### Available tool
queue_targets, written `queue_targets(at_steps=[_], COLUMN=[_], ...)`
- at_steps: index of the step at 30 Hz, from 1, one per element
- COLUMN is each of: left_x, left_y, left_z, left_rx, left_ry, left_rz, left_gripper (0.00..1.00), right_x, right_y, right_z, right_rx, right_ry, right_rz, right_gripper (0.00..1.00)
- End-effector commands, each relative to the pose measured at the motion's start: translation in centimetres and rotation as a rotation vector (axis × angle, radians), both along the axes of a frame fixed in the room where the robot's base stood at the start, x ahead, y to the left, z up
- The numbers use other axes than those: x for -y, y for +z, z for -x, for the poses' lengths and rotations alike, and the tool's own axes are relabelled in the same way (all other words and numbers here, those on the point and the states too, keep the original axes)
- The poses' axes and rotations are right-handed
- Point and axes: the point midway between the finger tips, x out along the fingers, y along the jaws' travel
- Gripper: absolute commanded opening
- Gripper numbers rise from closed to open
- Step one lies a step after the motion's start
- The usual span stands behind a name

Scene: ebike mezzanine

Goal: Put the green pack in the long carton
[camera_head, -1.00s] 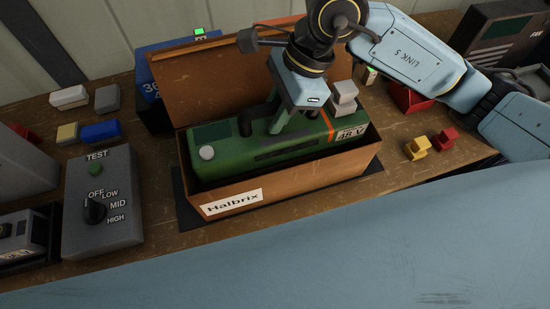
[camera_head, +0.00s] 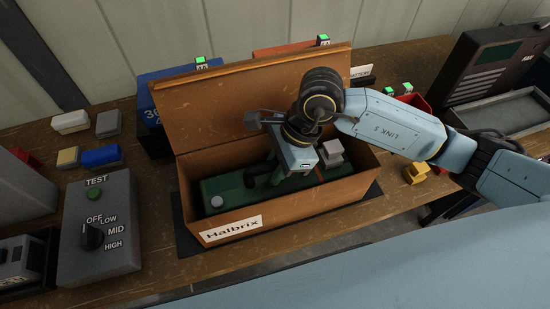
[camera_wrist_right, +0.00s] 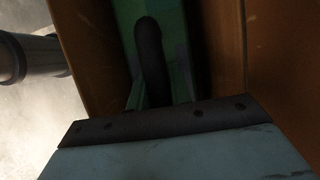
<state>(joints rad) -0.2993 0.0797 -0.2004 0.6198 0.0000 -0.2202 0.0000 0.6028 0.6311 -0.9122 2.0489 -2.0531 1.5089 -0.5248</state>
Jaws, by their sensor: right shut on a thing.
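The green pack (camera_head: 233,199) lies inside the long carton (camera_head: 212,239), which has a "Halbrix" label on its front and its lid standing open at the back. The pack sits below the carton's rim, between its walls. My right gripper (camera_head: 277,178) reaches down into the carton and is shut on the pack's dark handle; the fingertips are partly hidden. In the right wrist view the black handle (camera_wrist_right: 149,55) and green pack surface (camera_wrist_right: 124,30) show between the carton's brown walls (camera_wrist_right: 210,45). My left gripper is not in view.
A grey test box (camera_head: 100,230) with a dial stands left of the carton. A blue box (camera_head: 160,118) stands behind it. Small yellow blocks (camera_head: 415,174) and a grey tray (camera_head: 505,112) are at the right. The carton rests on a dark mat (camera_head: 186,228).

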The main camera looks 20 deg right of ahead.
Motion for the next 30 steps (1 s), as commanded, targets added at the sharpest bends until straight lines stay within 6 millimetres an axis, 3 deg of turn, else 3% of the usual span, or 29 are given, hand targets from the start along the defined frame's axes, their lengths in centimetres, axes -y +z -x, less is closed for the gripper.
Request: queue_targets(at_steps=[16,17,21,30], left_x=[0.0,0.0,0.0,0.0], left_y=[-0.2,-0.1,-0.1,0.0], left_z=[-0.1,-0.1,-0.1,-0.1], left_rx=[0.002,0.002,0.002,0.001], left_ry=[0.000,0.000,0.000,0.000], left_rz=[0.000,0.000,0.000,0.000], left_gripper=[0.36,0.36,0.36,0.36], right_x=[-0.2,0.0,0.0,0.0], right_y=[-1.0,-1.4,-1.4,-1.3], right_z=[-0.2,0.0,0.0,0.0], right_rx=[0.012,0.001,0.001,0.001], right_ry=[0.001,0.001,0.001,0.001], right_rz=[-0.010,0.000,0.000,0.000], right_gripper=[0.00,0.25,0.42,0.42])
